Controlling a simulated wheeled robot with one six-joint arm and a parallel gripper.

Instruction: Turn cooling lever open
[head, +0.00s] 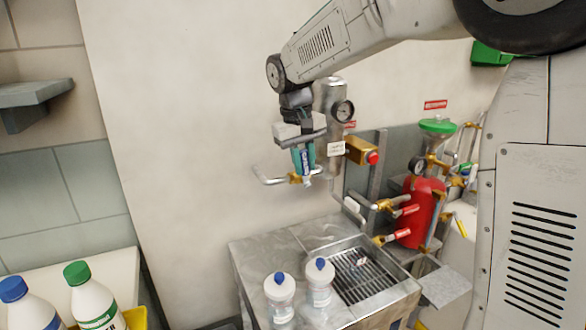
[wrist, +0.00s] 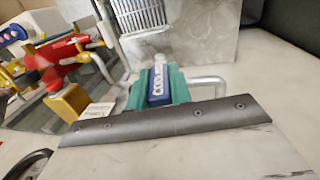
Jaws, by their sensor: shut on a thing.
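The cooling lever (head: 304,158) has a blue handle with white lettering and sits on a brass valve on a thin pipe by the wall. In the wrist view its blue handle (wrist: 158,85) shows lettering that starts with "COO". My gripper (head: 303,160) points down over it, with teal fingers shut on the handle from both sides. The teal fingers (wrist: 160,88) also show in the wrist view. The handle's tip points down. The fingers hide part of the handle and the valve body.
Red-handled levers (head: 405,210) and a red tank (head: 422,212) are to the right. A metal sink (head: 375,275) with a grate lies below, with two white bottles (head: 280,290) beside it. A gauge (head: 343,110) and a brass block (head: 362,151) are close to my gripper's right.

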